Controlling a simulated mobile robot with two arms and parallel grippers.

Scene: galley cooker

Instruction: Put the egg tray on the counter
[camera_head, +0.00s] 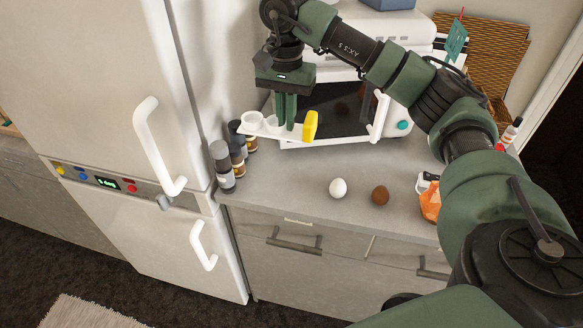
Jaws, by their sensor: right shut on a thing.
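The egg tray (253,121) is a white, narrow tray with round cups, held level in front of the white oven with the dark door. My right gripper (285,125) reaches down from above and its fingers are shut on the tray near its middle. A yellow block (310,125) shows at the tray's right end; I cannot tell whether it is part of the tray. The grey counter (285,185) lies below. I cannot tell whether the tray touches it. My left gripper is not in view.
A white egg (338,188) and a brown egg (380,195) lie on the counter. Several spice jars (222,165) stand at the left by the fridge (95,90). The oven (345,108) is behind. An orange object (430,203) is at the right. The counter's front-left is clear.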

